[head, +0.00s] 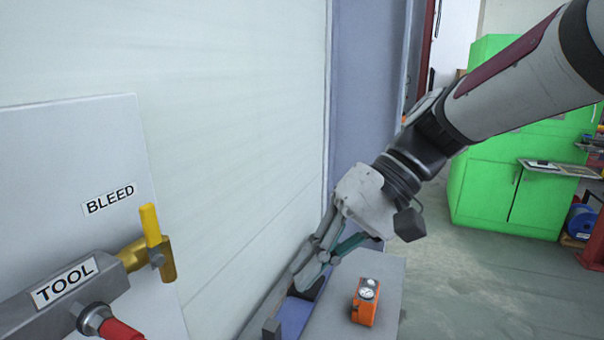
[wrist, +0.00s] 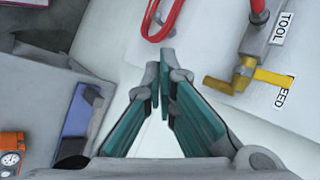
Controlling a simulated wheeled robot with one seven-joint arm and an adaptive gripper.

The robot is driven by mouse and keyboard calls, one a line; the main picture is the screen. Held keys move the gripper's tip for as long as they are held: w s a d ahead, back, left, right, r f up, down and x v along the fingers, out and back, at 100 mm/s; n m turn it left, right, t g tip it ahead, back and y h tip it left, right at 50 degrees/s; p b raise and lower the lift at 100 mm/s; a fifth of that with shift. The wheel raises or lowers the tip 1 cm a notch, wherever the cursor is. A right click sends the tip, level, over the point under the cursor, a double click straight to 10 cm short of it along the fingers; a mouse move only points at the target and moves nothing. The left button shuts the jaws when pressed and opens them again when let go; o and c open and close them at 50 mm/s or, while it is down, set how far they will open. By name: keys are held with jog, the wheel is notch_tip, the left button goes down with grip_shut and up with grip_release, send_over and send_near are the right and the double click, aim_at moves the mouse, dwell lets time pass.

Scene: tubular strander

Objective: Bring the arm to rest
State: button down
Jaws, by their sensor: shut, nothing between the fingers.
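My gripper (head: 308,277) is at the end of my arm, which reaches in from the upper right in the head view. It points down and to the left, in front of the white panel and near a grey box-like ledge (head: 385,277). In the wrist view its teal-padded fingers (wrist: 160,76) converge to a point with nothing between them. It is shut and empty. It appears apart from the valve block, but how close it is to the panel is hard to tell.
A grey block labelled TOOL (head: 65,290) with a yellow-handled valve (head: 152,228) and red hose end (head: 118,330) is on the left. An orange gauge (head: 366,303) sits on the ledge. Green cabinets (head: 500,180) stand behind. Open floor (head: 470,285) lies to the right.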

jog(key=s+d+f+m+t+h, duration=0.1)
jog(key=s+d+t+h, duration=0.3)
jog(key=d, duration=0.5)
jog(key=s+d+f+m+t+h, duration=0.1)
jog(key=s+d+t+h, duration=0.2)
jog(key=d, duration=0.6)
jog(key=shift+s+t+h, duration=0.4)
jog(key=shift+t+h, duration=0.3)
jog(key=shift+a, duration=0.1)
